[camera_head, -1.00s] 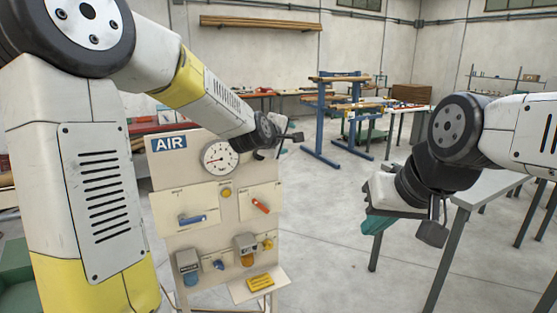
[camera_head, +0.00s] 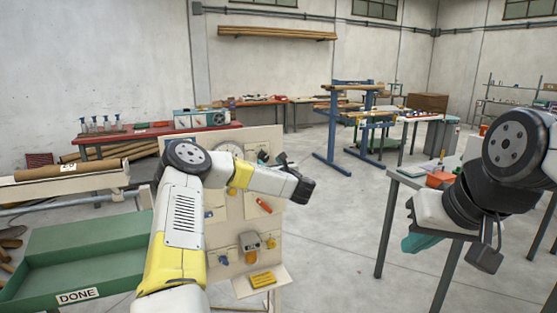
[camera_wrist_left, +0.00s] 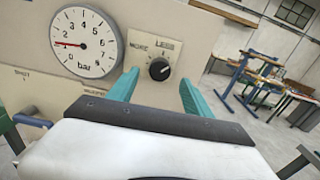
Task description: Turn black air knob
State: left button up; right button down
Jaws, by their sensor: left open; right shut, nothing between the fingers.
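The black air knob (camera_wrist_left: 159,69) is round with a white mark and sits on a cream plate marked MORE and LESS in the left wrist view. My left gripper (camera_wrist_left: 155,92) is open, its two teal fingers on either side of the knob in that picture; I cannot tell how far the tips are from it. A pressure gauge (camera_wrist_left: 86,42) is left of the knob, its red needle near 1 bar. My right gripper (camera_head: 421,242) is shut and empty, well right of the panel.
The upright air panel (camera_head: 262,137) carries a red-handled valve (camera_head: 264,205) and a yellow block (camera_head: 263,280) on its lower shelf. A green DONE tray (camera_head: 90,232) is at left. A grey table (camera_head: 425,183) stands near my right arm. Floor between panel and table is clear.

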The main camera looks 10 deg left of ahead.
aim_at(266, 159)
pick_arm(q)
jog(key=x, duration=0.6)
grip_shut()
jog(key=shift+m, duration=0.5)
jog(key=m, duration=0.5)
jog(key=shift+w+d+m, duration=0.1)
jog(key=shift+d+m, duration=0.05)
jog(key=shift+m, duration=0.15)
jog(key=m, duration=0.6)
jog(key=shift+f, duration=0.1)
jog(key=m, duration=0.6)
jog(key=shift+d+f+m, duration=0.1)
jog(key=shift+m, duration=0.3)
jog(key=m, duration=0.6)
jog(key=shift+f, duration=0.2)
jog(key=shift+m, duration=0.4)
